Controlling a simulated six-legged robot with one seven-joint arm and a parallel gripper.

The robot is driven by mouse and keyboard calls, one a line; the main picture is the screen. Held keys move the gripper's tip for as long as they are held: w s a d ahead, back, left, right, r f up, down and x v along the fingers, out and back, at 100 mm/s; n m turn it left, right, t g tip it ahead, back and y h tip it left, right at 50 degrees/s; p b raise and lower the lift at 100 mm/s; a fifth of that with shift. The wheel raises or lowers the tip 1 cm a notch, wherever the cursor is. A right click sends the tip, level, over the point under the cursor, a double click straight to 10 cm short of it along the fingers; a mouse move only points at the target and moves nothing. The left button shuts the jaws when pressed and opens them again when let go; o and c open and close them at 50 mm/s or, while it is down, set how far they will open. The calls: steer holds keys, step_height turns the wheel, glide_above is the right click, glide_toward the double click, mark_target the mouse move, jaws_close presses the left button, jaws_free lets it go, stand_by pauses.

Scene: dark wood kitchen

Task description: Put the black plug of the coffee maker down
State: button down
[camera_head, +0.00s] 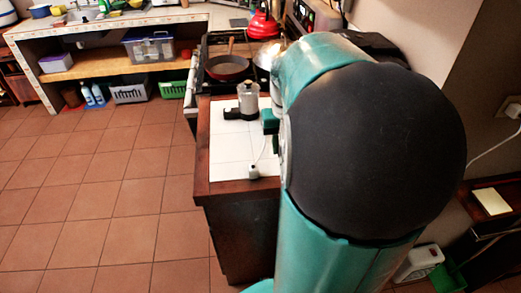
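A silver coffee maker (248,97) stands on the white-tiled counter (228,157), with a black base (233,113) beneath and beside it. A thin pale cord runs down the tiles to a small whitish end piece (253,172) near the counter's front edge. I cannot make out a black plug. My large teal and black arm covers the right of the view. A small teal and dark part (270,123), apparently the end of my arm, shows just right of the coffee maker. The fingertips cannot be made out, so their opening and any hold are unclear.
Behind the counter is a stove with a dark pan (228,67) and a red kettle (263,24). A shelf with bins (150,47) stands at the back left. Open tiled floor (100,190) lies left. A wall outlet (512,107) with a white cord is at right.

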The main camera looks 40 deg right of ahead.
steer(key=w+d+f, duration=0.3)
steer(key=w+f, duration=0.2)
steer(key=w, duration=0.4)
glide_above(262, 156)
steer(key=f, duration=0.2)
steer(key=s+f, duration=0.1)
steer(key=f, duration=0.1)
steer(key=shift+a+f, duration=0.1)
steer(key=shift+a, duration=0.05)
steer(key=shift+w+f, duration=0.35)
steer(key=shift+f, duration=1.55)
steer(key=shift+f, duration=0.6)
steer(key=c, duration=1.1)
jaws_free()
steer(key=shift+c, duration=0.2)
steer(key=shift+r, duration=0.1)
